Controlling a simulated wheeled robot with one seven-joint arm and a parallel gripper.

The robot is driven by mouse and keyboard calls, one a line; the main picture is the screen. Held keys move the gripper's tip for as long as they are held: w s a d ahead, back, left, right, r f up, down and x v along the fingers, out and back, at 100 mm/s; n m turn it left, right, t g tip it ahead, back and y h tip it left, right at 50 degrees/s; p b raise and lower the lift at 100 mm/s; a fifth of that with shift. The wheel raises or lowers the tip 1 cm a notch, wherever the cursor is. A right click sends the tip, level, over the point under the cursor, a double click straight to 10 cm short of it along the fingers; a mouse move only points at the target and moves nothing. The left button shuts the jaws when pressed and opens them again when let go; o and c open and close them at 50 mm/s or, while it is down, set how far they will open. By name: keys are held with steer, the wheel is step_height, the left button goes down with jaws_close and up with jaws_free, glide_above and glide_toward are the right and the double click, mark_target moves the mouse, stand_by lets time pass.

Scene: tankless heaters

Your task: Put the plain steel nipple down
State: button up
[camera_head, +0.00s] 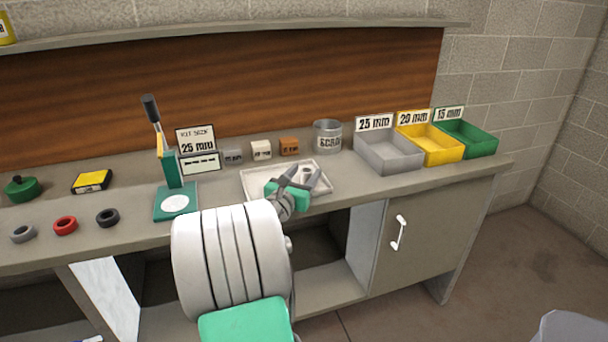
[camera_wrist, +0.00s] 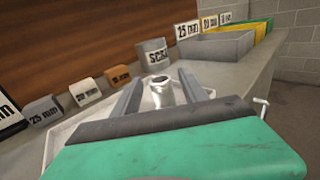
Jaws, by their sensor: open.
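The plain steel nipple (camera_wrist: 161,94) is a short, hollow grey cylinder. It appears to stand upright on the white tray, with its open end up, between my fingers. Its top also shows in the head view (camera_head: 306,172), partly hidden by my gripper. My gripper (camera_head: 301,173) is open over the tray (camera_head: 254,178). In the wrist view my gripper (camera_wrist: 160,83) has one finger on each side of the nipple, with a visible gap at least on the left. The nipple's lower part is hidden behind the gripper body.
A metal scrap can (camera_head: 327,136) stands behind the tray. Grey (camera_head: 388,154), yellow (camera_head: 432,148) and green (camera_head: 470,140) bins stand to the right. Small labelled blocks (camera_head: 261,149) line the back. A green lever press (camera_head: 175,200) stands left, with several rings (camera_head: 65,225) beyond it.

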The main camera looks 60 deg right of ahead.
steer(key=shift+a+r, duration=0.15)
steer(key=shift+a, duration=0.1)
steer(key=a, duration=1.1)
steer(key=shift+s+a+p, duration=0.25)
steer(key=shift+s+p, duration=0.05)
steer(key=shift+s, duration=0.1)
steer(key=shift+c, duration=0.2)
stand_by(0.5)
